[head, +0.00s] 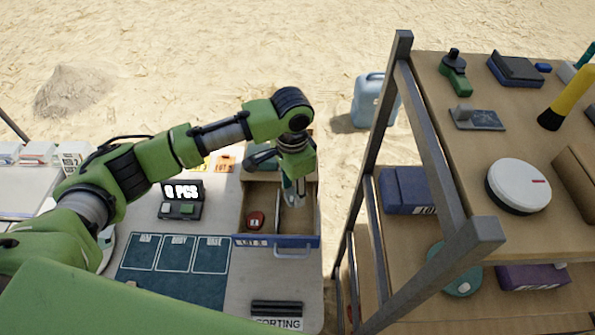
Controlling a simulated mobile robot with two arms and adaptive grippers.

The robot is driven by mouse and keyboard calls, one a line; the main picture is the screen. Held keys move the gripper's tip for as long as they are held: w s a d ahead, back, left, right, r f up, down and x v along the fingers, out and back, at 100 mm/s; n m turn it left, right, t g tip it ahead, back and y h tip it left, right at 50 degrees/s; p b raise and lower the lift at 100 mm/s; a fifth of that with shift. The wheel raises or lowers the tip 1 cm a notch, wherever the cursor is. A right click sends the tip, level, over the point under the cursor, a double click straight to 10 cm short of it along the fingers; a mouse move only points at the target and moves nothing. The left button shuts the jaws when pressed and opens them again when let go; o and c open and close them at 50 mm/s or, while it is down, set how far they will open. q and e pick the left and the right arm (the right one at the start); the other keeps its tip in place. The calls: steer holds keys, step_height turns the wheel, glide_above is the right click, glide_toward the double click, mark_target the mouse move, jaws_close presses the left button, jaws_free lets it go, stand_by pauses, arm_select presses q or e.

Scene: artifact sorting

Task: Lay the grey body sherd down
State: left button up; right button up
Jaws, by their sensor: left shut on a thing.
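My left gripper (293,190) points down over the right compartment of a wooden tray (280,240) with a blue front edge and a handle. Its fingers are small and partly covered by the wrist. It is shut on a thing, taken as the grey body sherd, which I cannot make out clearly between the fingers. I cannot tell whether it touches the tray floor. A reddish sherd (256,220) lies in the tray's left compartment. My right gripper is out of view.
A dark mat (175,285) with three marked boxes lies left of the tray. A counter display (182,192) stands behind it. A metal-framed shelf (400,150) with tools stands close on the right. A blue jerrycan (368,100) stands on the sand behind.

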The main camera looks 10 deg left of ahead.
mark_target(297, 216)
arm_select(q)
steer(key=shift+w+d+m+p, duration=0.15)
steer(key=shift+m+p, duration=0.15)
steer(key=shift+m, duration=0.2)
steer(key=shift+f, duration=0.1)
steer(key=shift+w+d+f+m, duration=0.25)
steer(key=shift+d+m, duration=0.05)
steer(key=shift+a+f, duration=0.1)
steer(key=shift+f, duration=0.3)
step_height(297, 216, down, 6)
steer(key=shift+r+b, duration=0.15)
steer(key=shift+b, duration=0.85)
step_height(297, 216, down, 2)
steer(key=shift+f+b, duration=0.25)
steer(key=shift+b, duration=0.2)
steer(key=shift+f+b, duration=0.3)
steer(key=shift+f, duration=0.6)
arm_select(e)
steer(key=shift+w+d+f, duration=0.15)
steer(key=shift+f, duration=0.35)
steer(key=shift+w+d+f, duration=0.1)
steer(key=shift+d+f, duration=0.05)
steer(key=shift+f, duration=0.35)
